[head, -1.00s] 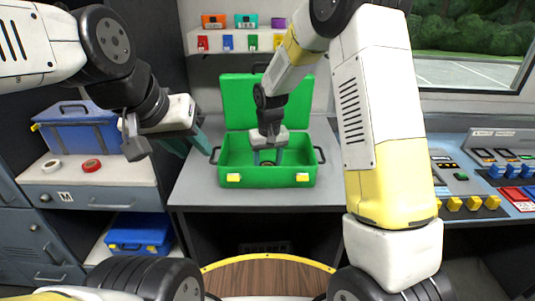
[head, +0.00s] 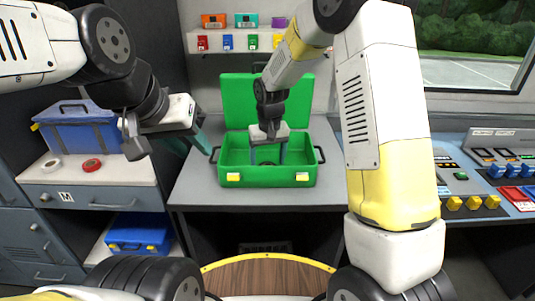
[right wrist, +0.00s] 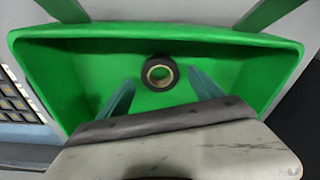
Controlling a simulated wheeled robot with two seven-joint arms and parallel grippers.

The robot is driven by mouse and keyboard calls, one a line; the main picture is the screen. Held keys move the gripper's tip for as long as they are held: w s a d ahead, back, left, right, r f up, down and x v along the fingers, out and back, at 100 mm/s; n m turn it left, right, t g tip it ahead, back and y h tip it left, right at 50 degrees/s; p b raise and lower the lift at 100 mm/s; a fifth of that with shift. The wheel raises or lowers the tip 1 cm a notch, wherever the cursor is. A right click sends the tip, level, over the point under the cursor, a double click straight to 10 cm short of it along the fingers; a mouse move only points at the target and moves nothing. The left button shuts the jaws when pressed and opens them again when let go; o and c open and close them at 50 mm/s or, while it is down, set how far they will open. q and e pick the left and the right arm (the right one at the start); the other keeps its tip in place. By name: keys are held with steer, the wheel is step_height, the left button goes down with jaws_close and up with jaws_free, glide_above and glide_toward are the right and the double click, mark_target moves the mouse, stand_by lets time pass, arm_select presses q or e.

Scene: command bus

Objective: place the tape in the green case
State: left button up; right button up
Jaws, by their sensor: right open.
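The green case (head: 268,179) stands open on the grey counter, its lid up at the back. A black roll of tape with a tan core (right wrist: 160,73) lies flat on the case floor in the right wrist view. In the head view it is a small dark shape low in the case. My right gripper (head: 268,161) is over the case, pointing down with its fingers apart. In the right wrist view its teal fingers (right wrist: 161,92) stand to either side of the tape, apart from it. My left gripper (head: 196,152) hangs left of the case, its fingers apart and empty.
White (head: 52,163) and red (head: 92,165) tape rolls lie on the left cabinet, before a blue toolbox (head: 80,133). Another blue case (head: 140,232) is on a lower shelf. A button console (head: 487,171) is at right. Small coloured boxes sit on the shelves above.

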step_height(320, 180, up, 10)
steer(key=s, duration=0.1)
steer(key=s+d+r+m+t+y, duration=0.1)
steer(key=s+d+r+t, duration=0.1)
steer(key=s+d+r, duration=0.75)
steer(key=s+d+r+m+t, duration=0.1)
steer(key=s+d, duration=0.3)
steer(key=s, duration=1)
steer(key=shift+s+d+r+m+t+y, duration=0.2)
steer(key=shift+s+r+m+t+y, duration=0.15)
steer(key=shift+t, duration=0.55)
